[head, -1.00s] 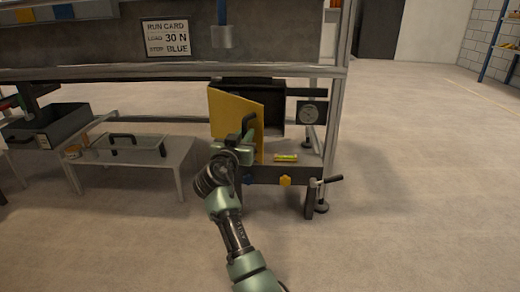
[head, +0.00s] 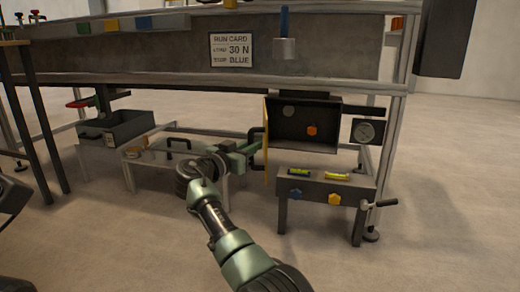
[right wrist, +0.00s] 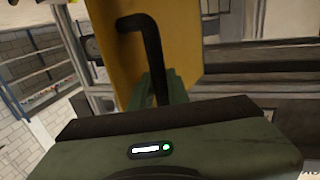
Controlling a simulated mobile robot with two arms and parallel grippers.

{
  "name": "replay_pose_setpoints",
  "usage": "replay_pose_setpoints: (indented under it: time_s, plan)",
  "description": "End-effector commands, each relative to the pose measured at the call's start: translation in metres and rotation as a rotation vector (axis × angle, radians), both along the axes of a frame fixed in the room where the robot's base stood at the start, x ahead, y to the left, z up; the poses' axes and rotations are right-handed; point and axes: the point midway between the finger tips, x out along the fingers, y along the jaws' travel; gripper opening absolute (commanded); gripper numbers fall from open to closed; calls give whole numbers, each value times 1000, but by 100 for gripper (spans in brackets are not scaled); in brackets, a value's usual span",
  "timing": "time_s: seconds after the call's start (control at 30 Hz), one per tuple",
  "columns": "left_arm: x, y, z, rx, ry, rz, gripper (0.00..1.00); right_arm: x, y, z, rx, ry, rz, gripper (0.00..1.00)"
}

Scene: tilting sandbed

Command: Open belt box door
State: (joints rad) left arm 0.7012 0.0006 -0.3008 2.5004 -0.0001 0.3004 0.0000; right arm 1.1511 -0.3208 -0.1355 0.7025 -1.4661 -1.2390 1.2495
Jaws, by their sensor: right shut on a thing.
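The yellow belt box door (head: 266,150) stands swung open, seen almost edge-on at the left side of the dark belt box (head: 305,137). Inside the box a grey-green round part (head: 288,111) and an orange knob (head: 312,130) show. My right gripper (head: 254,147) is at the door's outer face, shut on its black handle (head: 257,134). In the right wrist view the black handle (right wrist: 153,50) runs down between the green fingers (right wrist: 162,92), with the yellow door (right wrist: 185,45) behind it. My left gripper is not in view.
A low clear table (head: 145,165) with a black handle stands left of the door, close to my right arm. A grey bench (head: 330,188) with two levels and coloured knobs stands below the box. A dial (head: 367,131) is at right.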

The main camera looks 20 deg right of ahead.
Motion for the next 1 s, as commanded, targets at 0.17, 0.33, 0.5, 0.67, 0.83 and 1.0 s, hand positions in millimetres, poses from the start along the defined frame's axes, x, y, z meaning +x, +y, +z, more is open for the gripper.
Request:
replay_pose_setpoints:
  time_s: [0.17,0.33,0.5,0.67,0.83,1.0]
  plan:
    - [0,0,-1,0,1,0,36,3,5,1,-3,0,2,0]
    - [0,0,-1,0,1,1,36,4,5,1,-2,1,1,0]
    - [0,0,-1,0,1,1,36,4,5,1,-1,0,1,0]
    - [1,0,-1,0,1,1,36,4,5,1,-1,0,0,33]
    - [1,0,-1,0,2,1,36,3,5,0,-1,0,-1,38]
    - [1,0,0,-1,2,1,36,3,6,2,-1,-1,-1,38]
